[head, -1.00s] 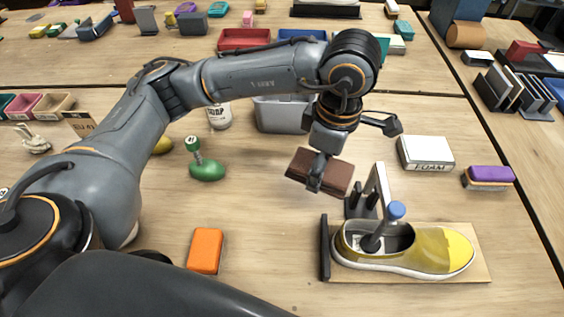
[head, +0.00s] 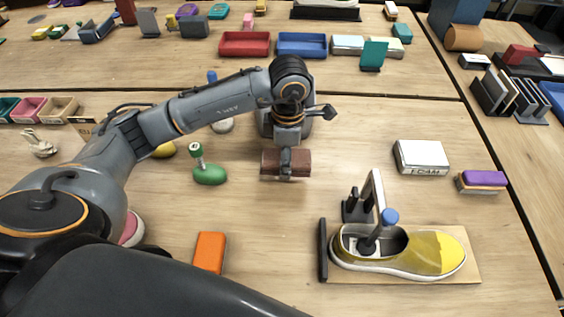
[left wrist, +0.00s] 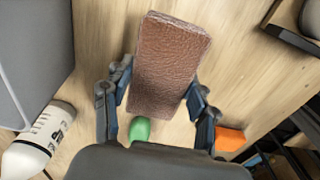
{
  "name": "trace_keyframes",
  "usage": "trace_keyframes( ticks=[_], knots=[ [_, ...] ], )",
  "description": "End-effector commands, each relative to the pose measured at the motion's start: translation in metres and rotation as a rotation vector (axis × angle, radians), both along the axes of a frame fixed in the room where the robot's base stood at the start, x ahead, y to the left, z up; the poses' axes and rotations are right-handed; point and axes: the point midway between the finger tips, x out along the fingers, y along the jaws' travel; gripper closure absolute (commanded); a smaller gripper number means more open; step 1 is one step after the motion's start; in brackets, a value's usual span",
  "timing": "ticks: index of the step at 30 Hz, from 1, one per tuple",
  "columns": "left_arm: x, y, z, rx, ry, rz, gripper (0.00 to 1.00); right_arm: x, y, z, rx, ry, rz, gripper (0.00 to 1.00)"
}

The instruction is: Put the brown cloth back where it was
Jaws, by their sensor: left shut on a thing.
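The brown cloth (head: 302,163) is a flat, leathery-looking block. My left gripper (head: 286,168) is shut on it and holds it over the middle of the table, in front of the grey bin. In the left wrist view the cloth (left wrist: 168,62) sits between the two fingers (left wrist: 158,110), its long side pointing away from the wrist. Whether its underside touches the table is hard to tell. My right gripper is not in view.
A yellow shoe (head: 435,252) lies on a board at the front right. A white foam block (head: 421,157) and purple brush (head: 483,181) stand to the right. A green-bulbed tool (head: 208,174) and orange block (head: 210,252) lie left.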

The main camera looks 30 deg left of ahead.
Motion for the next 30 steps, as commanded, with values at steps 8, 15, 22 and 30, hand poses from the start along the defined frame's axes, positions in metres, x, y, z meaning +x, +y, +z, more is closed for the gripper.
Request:
trace_keyframes(
  ticks=[8,15,22,30],
  knots=[
    [0.007,0.016,-0.022,0.001,0.003,0.002,0.68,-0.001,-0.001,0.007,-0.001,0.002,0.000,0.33],
    [0.007,0.014,-0.048,-0.002,-0.001,0.000,0.68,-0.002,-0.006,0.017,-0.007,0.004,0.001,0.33],
    [0.007,0.014,-0.050,-0.001,-0.002,-0.001,0.68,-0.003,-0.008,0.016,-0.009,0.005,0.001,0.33],
    [0.007,0.014,-0.051,-0.001,-0.002,0.000,0.20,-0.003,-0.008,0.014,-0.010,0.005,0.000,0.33]
  ],
)
